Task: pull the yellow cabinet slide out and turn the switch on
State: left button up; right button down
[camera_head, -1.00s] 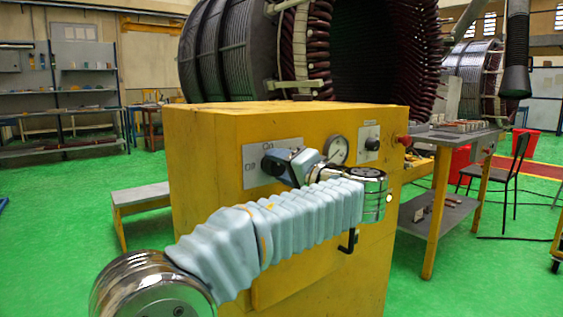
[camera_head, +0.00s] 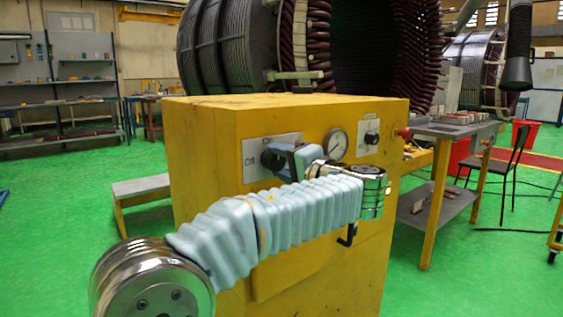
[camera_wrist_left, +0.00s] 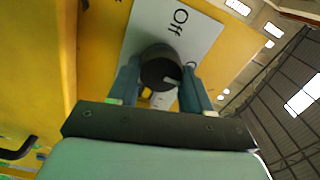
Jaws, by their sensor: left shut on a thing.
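The yellow cabinet (camera_head: 205,160) stands in the middle of the head view. Its front carries a grey switch plate (camera_head: 256,155) with a black rotary switch. In the left wrist view the black switch knob (camera_wrist_left: 160,66) sits between the fingers of my left gripper (camera_wrist_left: 158,92), which is shut on it. "Off" shows above the knob on the plate (camera_wrist_left: 188,32); another label is partly hidden. In the head view my left gripper (camera_head: 275,160) is at the plate. The yellow slide with its black handle (camera_head: 348,236) is low on the front, partly hidden by my arm. My right gripper is out of view.
A gauge (camera_head: 335,144), a second knob plate (camera_head: 369,138) and a red button (camera_head: 405,133) are right of my gripper. A grey-topped table (camera_head: 455,132) stands to the right and a low bench (camera_head: 140,187) to the left. Green floor is clear at the left.

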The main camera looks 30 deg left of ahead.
pick_arm(q)
jog(key=o, duration=1.1)
jog(key=shift+c, duration=0.2)
jog(key=v, duration=1.4)
jog(key=shift+b, duration=0.45)
jog(key=shift+w+f, duration=0.1)
jog(key=shift+f, duration=0.05)
jog(key=w+d+f+m+t+h, duration=0.1)
jog(key=w+f+m+h, duration=0.45)
jog(key=f, duration=1.05)
notch_tip(320, 180, down, 22)
jog(key=w+d+m+g+h, duration=0.1)
jog(key=d+m+g+h, duration=0.1)
jog(key=m+g+h, duration=0.15)
jog(key=s+d+f+n+g+h, duration=0.1)
jog(key=s+d+f+n+h, duration=0.1)
jog(key=s+f+n+h, duration=0.4)
jog(key=s+d+f+n+g+h, duration=0.2)
jog(key=s+f+n+h, duration=0.3)
jog(key=s+f, duration=1.2)
notch_tip(320, 180, down, 7)
jog(key=shift+s+d+f+n+h+p, duration=0.15)
jog(key=shift+s+d+n+h+p, duration=0.25)
jog(key=shift+n, duration=0.5)
